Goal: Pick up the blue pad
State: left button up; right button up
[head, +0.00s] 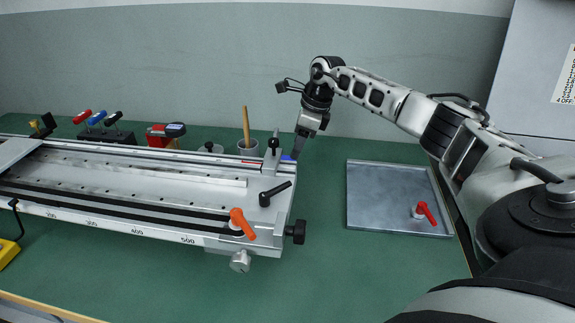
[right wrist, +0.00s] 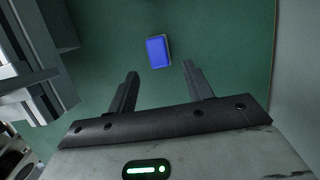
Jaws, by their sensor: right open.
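The blue pad (right wrist: 157,52) lies flat on the green table, just beyond the fingertips in the right wrist view. In the head view only a small blue bit of the pad (head: 287,158) shows behind the right end of the metal rail fixture. My right gripper (right wrist: 158,75) is open and empty, with its two fingers pointing toward the pad and apart from it. In the head view the right gripper (head: 300,146) hangs pointing down behind the fixture's end, its tips partly hidden. My left gripper is not in view.
The long metal rail fixture (head: 200,228) with an orange lever (head: 242,223) fills the left. A grey tray (head: 380,180) with a red-handled part (head: 424,213) lies to the right. A cup (head: 248,149) with a stick and several handled tools stand at the back. Green table between fixture and tray is clear.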

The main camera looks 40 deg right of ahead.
jog(key=x, duration=0.5)
jog(key=shift+w+a, duration=0.35)
jog(key=shift+w, duration=0.05)
jog(key=c, duration=0.9)
jog(key=shift+c, duration=0.2)
jog(key=shift+r, duration=0.1)
notch_tip(320, 180, up, 10)
